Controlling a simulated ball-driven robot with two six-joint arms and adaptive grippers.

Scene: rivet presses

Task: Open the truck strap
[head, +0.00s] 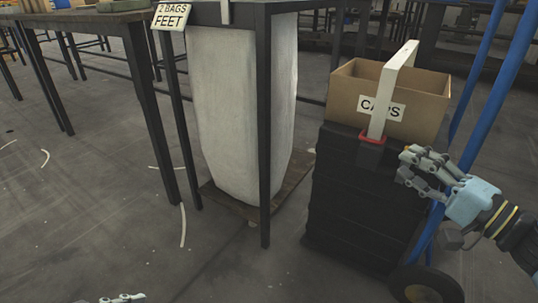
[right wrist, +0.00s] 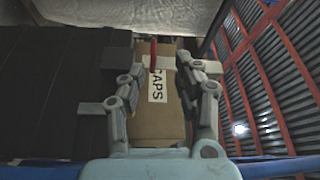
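A white strap (head: 392,88) runs up and over the open cardboard box (head: 428,101) labelled CAPS. A red piece (head: 373,137) sits at the strap's lower front end, on the edge of the black stack; a thin red piece (right wrist: 153,54) also shows in the right wrist view. My right gripper (head: 406,164) is just right of and below the red piece, apart from it. Its fingers (right wrist: 160,72) are spread with nothing held, and the box shows between them. Only a tip of my left gripper (head: 122,298) shows at the bottom edge.
The black stack (head: 350,205) stands on a hand truck with blue rails (head: 492,75) and a dark wheel (head: 425,288). A tall white sack (head: 240,110) stands on a wooden pallet beside a dark table frame. Open floor lies in front.

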